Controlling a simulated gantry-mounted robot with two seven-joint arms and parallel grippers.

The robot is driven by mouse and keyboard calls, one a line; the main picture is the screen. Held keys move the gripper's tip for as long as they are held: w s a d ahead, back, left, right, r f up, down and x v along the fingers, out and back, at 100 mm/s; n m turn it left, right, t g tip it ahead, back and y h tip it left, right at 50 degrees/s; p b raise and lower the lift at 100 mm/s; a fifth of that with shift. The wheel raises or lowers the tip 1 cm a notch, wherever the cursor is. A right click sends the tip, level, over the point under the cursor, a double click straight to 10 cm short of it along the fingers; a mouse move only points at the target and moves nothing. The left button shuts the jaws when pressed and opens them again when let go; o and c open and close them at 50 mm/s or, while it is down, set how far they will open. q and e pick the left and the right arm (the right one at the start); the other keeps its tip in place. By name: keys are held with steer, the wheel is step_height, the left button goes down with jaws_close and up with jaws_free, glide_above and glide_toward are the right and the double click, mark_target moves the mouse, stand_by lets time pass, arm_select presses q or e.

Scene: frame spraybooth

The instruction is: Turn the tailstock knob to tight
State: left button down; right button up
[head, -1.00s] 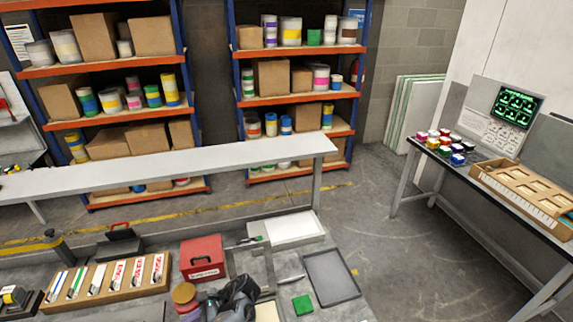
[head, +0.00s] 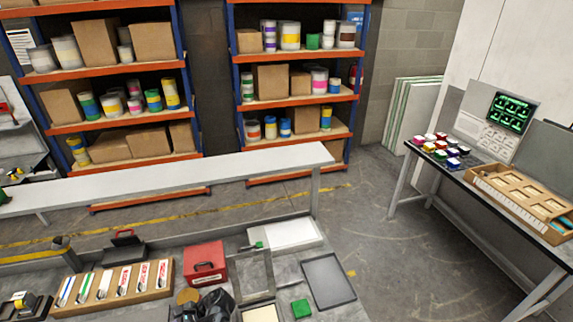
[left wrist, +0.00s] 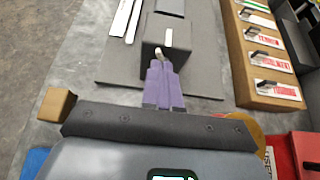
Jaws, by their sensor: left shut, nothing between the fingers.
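In the left wrist view my left gripper (left wrist: 163,84) has purple fingers, shut together with nothing between them. A small pale metal pin or lever (left wrist: 159,53) shows right at the fingertips; whether they touch it I cannot tell. Behind it is a dark grey block (left wrist: 166,36) with a white mark, on a dark plate (left wrist: 122,65). I cannot make out for sure which part is the tailstock knob, nor its setting; the fingers may cover part of it. In the head view the fingers do not show clearly. My right gripper is not in view.
A wooden rack (head: 112,285) with labelled tools lies beside the dark plate. A red box (head: 206,263), an empty grey tray (head: 328,279) and a green block (head: 301,308) stand on the bench. Orange-beamed shelves stand behind; a side table (head: 500,200) is at right.

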arm_select(q)
steer(key=shift+s+a, duration=0.1)
steer(key=shift+a, duration=0.15)
steer(key=shift+f, duration=0.2)
stand_by(0.5)
stand_by(0.4)
steer(key=shift+w+a, duration=0.1)
steer(key=shift+w, duration=0.3)
steer(key=shift+w+a+b, duration=0.1)
steer(key=shift+w+b, duration=0.15)
steer(key=shift+b, duration=0.2)
steer(key=shift+r, duration=0.1)
steer(key=w+d+b, duration=0.2)
steer(key=d+b, duration=0.1)
steer(key=d, duration=0.2)
steer(key=shift+d+r, duration=0.35)
stand_by(0.7)
